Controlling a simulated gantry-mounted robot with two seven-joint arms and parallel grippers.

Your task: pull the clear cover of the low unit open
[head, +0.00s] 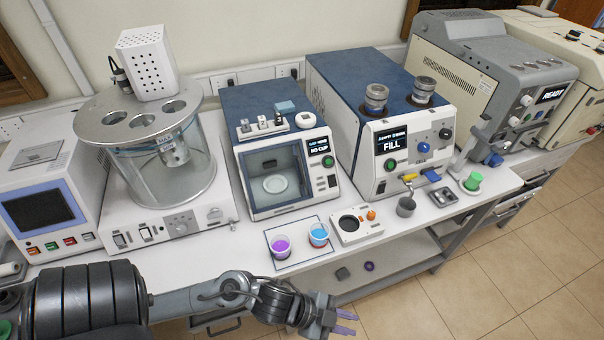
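The low blue-and-white unit (290,202) stands mid-bench, and its small display reads NO CUP. Its clear cover (258,165) is the see-through front panel and looks closed. A round pale plate shows behind it. My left gripper (350,324) is at the bottom of the view, in front of the bench edge, below and to the right of the unit and well apart from it. Its two fingers are spread with nothing between them. My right gripper is not in view.
Cups of purple liquid (281,247) and blue liquid (318,235) stand on a mat in front of the unit. A small white box (355,226) sits to their right. A glass bath (160,175) is at the left, and the FILL machine (388,150) at the right.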

